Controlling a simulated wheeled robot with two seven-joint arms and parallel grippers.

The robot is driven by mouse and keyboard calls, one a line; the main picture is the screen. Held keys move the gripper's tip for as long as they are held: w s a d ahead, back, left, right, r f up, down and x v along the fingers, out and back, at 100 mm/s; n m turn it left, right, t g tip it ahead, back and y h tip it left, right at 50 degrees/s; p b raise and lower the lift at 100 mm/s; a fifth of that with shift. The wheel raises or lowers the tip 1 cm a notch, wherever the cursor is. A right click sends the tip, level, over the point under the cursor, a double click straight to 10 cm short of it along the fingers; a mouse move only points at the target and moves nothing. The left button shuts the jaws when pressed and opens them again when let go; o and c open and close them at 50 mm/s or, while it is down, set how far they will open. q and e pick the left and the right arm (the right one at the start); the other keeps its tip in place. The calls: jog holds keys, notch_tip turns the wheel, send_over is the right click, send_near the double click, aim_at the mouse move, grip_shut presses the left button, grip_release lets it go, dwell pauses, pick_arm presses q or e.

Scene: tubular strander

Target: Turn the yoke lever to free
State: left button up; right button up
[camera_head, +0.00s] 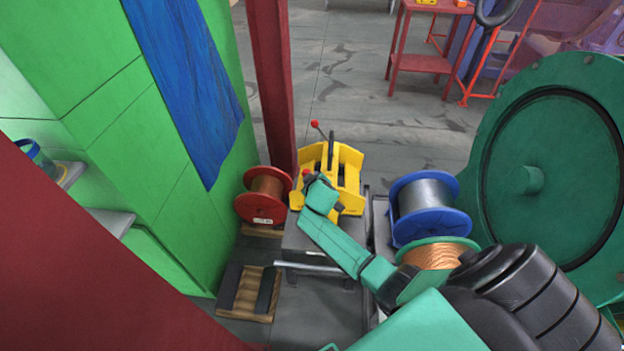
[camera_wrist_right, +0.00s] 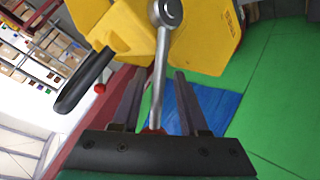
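The yellow yoke stand (camera_head: 345,178) sits on a grey block in the middle of the head view. A steel lever (camera_wrist_right: 160,75) runs from a round pivot on the yellow body (camera_wrist_right: 205,35) down between the fingers of my right gripper (camera_wrist_right: 162,73). Its red knob (camera_wrist_right: 153,131) is close to the palm and partly hidden. The fingers stand apart, one on each side of the rod, with gaps visible. In the head view my right gripper (camera_head: 308,178) is at the yoke's near left side. A second red knob (camera_head: 314,124) sticks up behind. My left gripper is not in view.
A black curved handle (camera_wrist_right: 82,82) rises beside the lever. A red spool (camera_head: 264,193) stands left, a blue spool (camera_head: 425,203) right, with a copper-wound green spool (camera_head: 437,255) nearer. A dark red post (camera_head: 271,80) stands behind left; a large green disc (camera_head: 550,175) is right.

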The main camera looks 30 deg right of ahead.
jog(key=p+v, duration=0.2)
jog(key=v, duration=1.2)
jog(key=shift+s+r, duration=0.2)
jog(key=shift+s, duration=0.05)
jog(key=shift+a+f, duration=0.1)
